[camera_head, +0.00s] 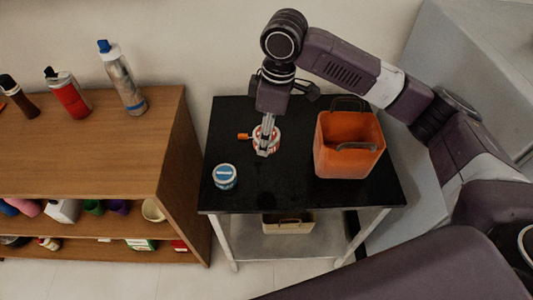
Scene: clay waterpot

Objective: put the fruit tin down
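A red and white tin (275,134), which I take to be the fruit tin, is at the middle of the black table top (290,190). My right gripper (265,149) points down at it, its fingers overlapping the near side of the tin. The fingers hide part of the tin, and I cannot tell whether they grip it or whether the tin rests on the table. My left gripper is not in view.
A blue and white tin (225,176) stands at the table's front left. An orange basket (347,162) stands on the right. A small orange object (243,136) is left of the red tin. A wooden shelf (100,160) with bottles adjoins on the left.

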